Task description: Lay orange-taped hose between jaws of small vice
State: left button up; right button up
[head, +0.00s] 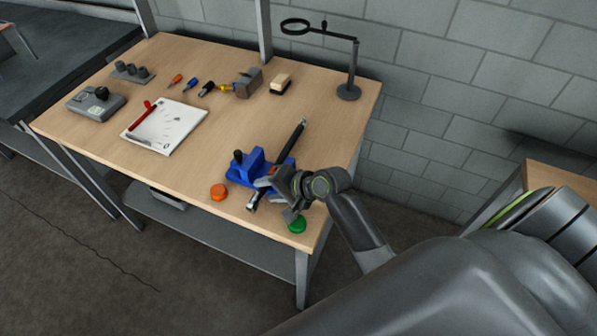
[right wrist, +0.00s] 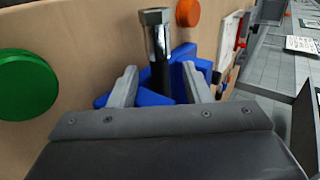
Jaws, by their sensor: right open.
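A blue small vice (head: 241,172) stands near the table's front edge. A dark hose (head: 294,137) with a metal end fitting runs across it, with blue vice parts on both sides. The fitting (right wrist: 156,35) shows close up in the right wrist view, with the blue vice (right wrist: 183,58) behind. My right gripper (right wrist: 158,80) is open, its fingers on either side of the hose near the vice. Whether they touch it I cannot tell. My left gripper is not in view.
An orange disc (head: 219,192) and a green disc (head: 297,225) lie near the front edge, beside the vice and my gripper. A white tray (head: 180,112), a grey device (head: 82,105) and several small tools stand farther left. A lamp-like stand (head: 349,92) is at the back right.

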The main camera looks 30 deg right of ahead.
jog(key=v, duration=1.6)
jog(key=shift+b, duration=0.35)
